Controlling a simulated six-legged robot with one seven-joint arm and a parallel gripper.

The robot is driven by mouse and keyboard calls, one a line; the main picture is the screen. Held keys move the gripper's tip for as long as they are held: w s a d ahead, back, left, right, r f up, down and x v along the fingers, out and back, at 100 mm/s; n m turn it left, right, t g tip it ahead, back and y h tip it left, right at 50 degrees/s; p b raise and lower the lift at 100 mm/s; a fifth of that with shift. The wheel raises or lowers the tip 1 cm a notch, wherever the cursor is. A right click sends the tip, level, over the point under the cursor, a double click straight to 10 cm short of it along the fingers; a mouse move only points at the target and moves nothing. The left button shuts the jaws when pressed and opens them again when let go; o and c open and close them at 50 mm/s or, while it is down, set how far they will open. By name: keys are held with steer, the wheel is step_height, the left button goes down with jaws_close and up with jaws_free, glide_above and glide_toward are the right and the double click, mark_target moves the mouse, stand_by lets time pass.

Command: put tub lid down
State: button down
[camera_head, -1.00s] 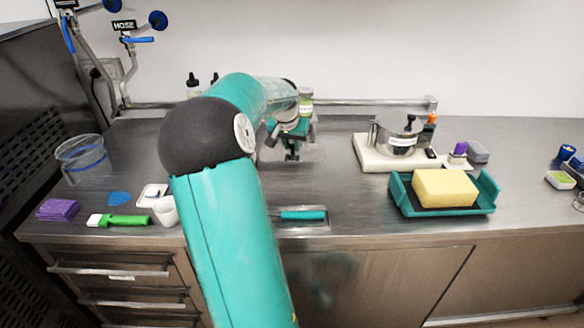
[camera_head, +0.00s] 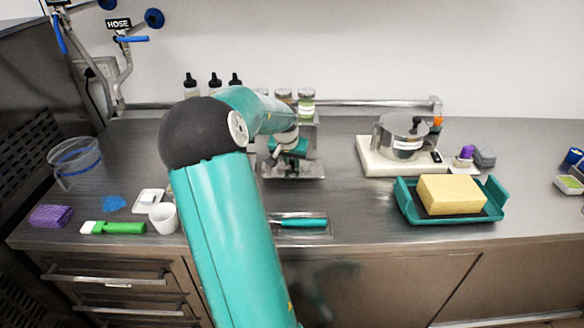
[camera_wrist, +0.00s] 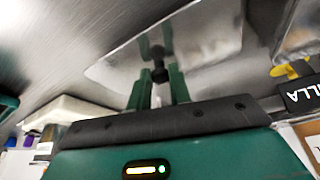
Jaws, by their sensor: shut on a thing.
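The tub lid is a shiny steel rectangle with rounded corners (camera_wrist: 205,40). It carries a small black knob (camera_wrist: 159,75). In the wrist view my gripper (camera_wrist: 157,88) is shut on the knob, with one teal finger on each side. In the head view the lid (camera_head: 308,170) is below my gripper (camera_head: 289,165), over the middle of the steel counter and partly hidden by it. It looks nearly level and close to the counter; I cannot tell whether it touches.
On the steel counter (camera_head: 350,200), a shallow tray with a teal-handled tool (camera_head: 303,223) lies in front of the lid. A white board with a steel pot (camera_head: 403,140) and a teal tray (camera_head: 490,210) with a yellow block (camera_head: 450,194) stand right. Several bottles and jars stand behind.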

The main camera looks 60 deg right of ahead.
mark_target(293, 169)
steer(key=shift+d+f, duration=0.1)
steer(key=shift+f, duration=1.35)
steer(key=shift+f, duration=0.1)
steer(key=c, duration=1.3)
jaws_free()
steer(key=shift+r, duration=0.45)
steer(key=v, duration=1.1)
steer(key=shift+r, duration=0.15)
